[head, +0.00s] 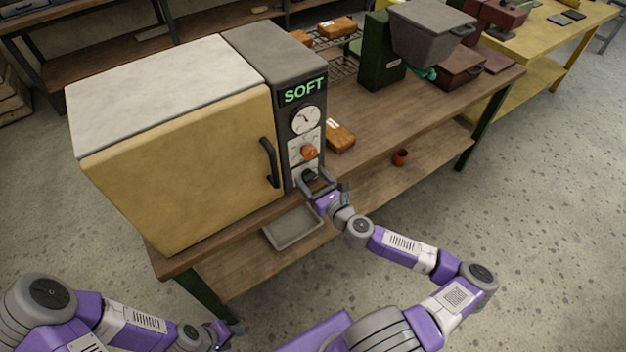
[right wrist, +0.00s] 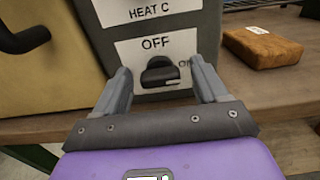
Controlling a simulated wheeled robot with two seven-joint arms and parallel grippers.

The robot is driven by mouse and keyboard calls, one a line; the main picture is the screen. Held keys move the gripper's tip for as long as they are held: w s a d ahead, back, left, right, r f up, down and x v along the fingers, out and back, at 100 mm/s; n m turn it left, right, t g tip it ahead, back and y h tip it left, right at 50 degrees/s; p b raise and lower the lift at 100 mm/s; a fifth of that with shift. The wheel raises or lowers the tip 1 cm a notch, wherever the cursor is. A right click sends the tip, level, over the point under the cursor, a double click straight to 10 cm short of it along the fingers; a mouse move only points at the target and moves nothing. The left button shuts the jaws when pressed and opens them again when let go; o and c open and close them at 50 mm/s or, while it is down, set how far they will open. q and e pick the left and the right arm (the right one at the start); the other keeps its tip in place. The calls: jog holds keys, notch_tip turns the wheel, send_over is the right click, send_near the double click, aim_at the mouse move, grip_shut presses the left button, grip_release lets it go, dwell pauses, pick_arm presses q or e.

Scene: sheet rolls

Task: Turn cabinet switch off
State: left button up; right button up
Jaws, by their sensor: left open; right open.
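The cabinet (head: 180,160) has a yellow door, a white top and a grey control panel (head: 285,75) on its right side. The panel carries a lit green "SOFT" display, a white dial and an orange knob. The black switch (right wrist: 159,74) is low on the panel, below a label reading "OFF" in the right wrist view. My right gripper (right wrist: 160,85) is open, its fingers on either side of the switch; I cannot tell whether they touch it. In the head view the right gripper (head: 318,184) partly hides the switch. My left gripper (head: 225,335) is open near the bottom edge, away from the cabinet.
The cabinet stands on a wooden table (head: 390,135). A brown block (head: 340,136) lies right of the panel. A black door handle (head: 268,162) is left of the panel.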

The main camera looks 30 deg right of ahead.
jog(key=c, duration=1.1)
jog(key=shift+o, duration=0.2)
jog(key=shift+n, duration=0.4)
jog(key=n, duration=0.3)
jog(key=shift+a+n, duration=0.1)
jog(key=shift+n, duration=0.2)
jog(key=n, duration=0.4)
jog(key=shift+a+f+n, duration=0.1)
jog(key=shift+n, duration=0.2)
jog(key=n, duration=0.4)
jog(key=shift+n, duration=0.3)
jog(key=shift+f+n, duration=0.1)
jog(key=shift+n, duration=1.8)
